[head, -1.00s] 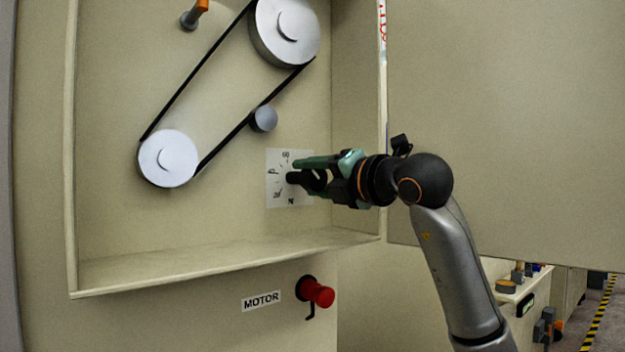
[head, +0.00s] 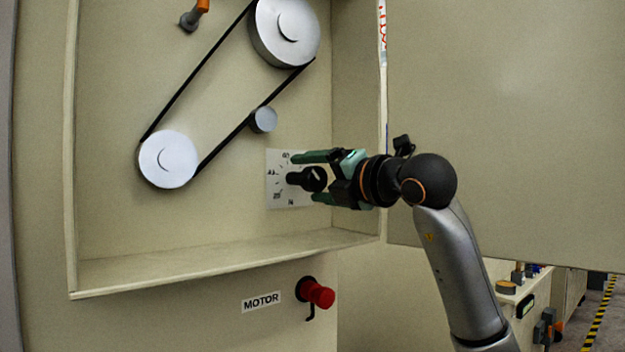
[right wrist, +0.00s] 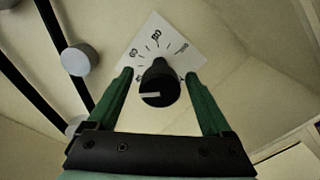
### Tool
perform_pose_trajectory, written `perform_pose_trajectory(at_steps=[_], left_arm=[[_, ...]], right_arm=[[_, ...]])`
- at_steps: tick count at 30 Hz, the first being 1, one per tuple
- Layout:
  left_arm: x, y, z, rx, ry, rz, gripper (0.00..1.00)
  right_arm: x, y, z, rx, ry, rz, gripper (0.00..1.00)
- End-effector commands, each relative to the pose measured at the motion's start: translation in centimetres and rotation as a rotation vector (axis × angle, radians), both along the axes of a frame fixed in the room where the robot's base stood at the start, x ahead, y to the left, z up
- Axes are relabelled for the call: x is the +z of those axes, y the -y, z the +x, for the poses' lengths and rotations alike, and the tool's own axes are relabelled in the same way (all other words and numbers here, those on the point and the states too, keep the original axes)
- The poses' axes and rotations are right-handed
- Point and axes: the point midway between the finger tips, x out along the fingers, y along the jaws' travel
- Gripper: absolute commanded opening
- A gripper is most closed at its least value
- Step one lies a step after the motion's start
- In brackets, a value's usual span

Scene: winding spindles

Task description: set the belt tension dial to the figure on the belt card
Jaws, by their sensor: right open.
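The tension dial is a black round knob (head: 308,179) on a white scale plate (head: 274,194) on the back wall of the cabinet, below and right of the pulleys. In the right wrist view the knob (right wrist: 160,88) has a white pointer line towards picture left. Scale figures show around it, but are too blurred to read surely. My right gripper (head: 304,178) is open, one finger on each side of the knob; the fingers appear apart from it in the right wrist view (right wrist: 158,76). No readable belt card shows. My left gripper is out of view.
A black belt (head: 238,128) runs round two silver pulleys and past a small grey roller (head: 263,119). The cabinet's ledge (head: 220,256) lies below. A red knob (head: 318,293) beside the MOTOR label (head: 261,301) sticks out under it. A large panel (head: 500,120) stands at right.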

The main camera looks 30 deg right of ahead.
Motion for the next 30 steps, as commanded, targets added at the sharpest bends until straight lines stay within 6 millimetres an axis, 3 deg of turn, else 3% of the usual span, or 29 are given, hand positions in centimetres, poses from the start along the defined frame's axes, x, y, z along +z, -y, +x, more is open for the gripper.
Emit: perform_pose_trajectory(at_steps=[12,18,30], left_arm=[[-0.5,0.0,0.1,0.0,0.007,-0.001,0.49],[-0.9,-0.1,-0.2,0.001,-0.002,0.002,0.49],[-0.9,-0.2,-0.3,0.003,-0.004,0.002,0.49]], right_arm=[[0.0,0.7,-8.2,-0.003,0.003,-0.002,0.84],[0.0,0.9,-11.1,-0.002,0.002,0.0,0.84],[0.0,0.9,-12.1,0.0,0.0,0.0,0.84]])
